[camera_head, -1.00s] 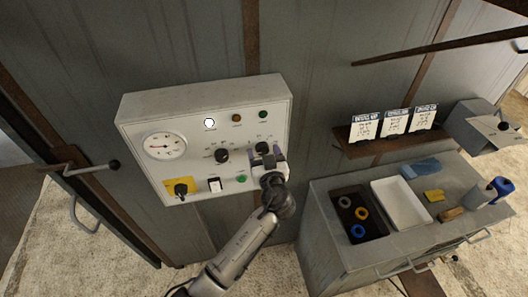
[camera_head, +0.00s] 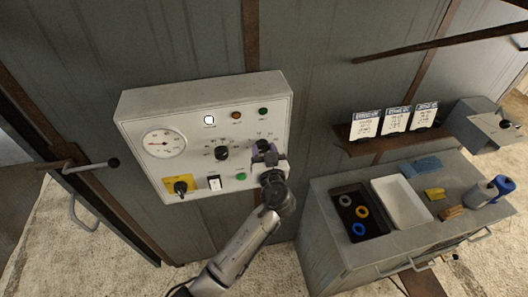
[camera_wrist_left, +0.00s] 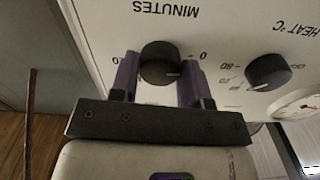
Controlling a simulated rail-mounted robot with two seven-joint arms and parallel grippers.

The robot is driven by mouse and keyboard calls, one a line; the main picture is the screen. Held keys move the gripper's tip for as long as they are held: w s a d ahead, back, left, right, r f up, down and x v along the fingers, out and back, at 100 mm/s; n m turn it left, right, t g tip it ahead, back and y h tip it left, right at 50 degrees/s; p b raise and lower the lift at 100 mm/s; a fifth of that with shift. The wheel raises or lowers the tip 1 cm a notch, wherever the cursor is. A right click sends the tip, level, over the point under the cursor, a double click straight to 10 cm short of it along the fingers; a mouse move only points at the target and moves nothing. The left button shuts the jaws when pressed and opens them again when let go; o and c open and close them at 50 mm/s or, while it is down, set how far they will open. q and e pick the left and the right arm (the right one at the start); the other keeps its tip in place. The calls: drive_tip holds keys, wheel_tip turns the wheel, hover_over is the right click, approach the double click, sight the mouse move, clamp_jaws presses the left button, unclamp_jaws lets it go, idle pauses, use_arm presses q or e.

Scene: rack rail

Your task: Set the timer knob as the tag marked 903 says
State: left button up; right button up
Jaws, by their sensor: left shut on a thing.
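The timer knob (camera_wrist_left: 160,62) is a round black dial under the upside-down word MINUTES in the left wrist view. A short white line on it points toward the right-hand finger. My left gripper (camera_wrist_left: 158,82) has its purple fingers shut on the knob's two sides. In the head view my left gripper (camera_head: 268,155) is at the right of the white control panel (camera_head: 205,95) and partly covers the knob. Three tags, the left (camera_head: 365,123), middle (camera_head: 396,119) and right (camera_head: 424,116), stand on a shelf; their writing is too small to read. My right gripper is not in view.
Left of the timer knob is a black heat knob (camera_head: 222,153); it also shows in the wrist view (camera_wrist_left: 268,72). A gauge (camera_head: 164,143), yellow-backed switch (camera_head: 181,187), white rocker (camera_head: 214,183) and green button (camera_head: 241,176) are nearby. A grey cabinet (camera_head: 330,215) stands right of my arm.

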use_arm(q)
drive_tip(key=m+b, duration=0.1)
drive_tip(key=m, duration=0.2)
drive_tip(key=shift+f, duration=0.1)
drive_tip(key=shift+m+b, duration=0.4)
drive_tip(key=shift+m, duration=0.8)
drive_tip(key=m, duration=0.2)
drive_tip(key=shift+m, duration=0.3)
drive_tip(key=m+p, duration=0.1)
drive_tip(key=m, duration=0.4)
drive_tip(key=shift+p, duration=0.3)
drive_tip(key=shift+m+p, duration=0.55)
drive_tip(key=shift+m, duration=1.45)
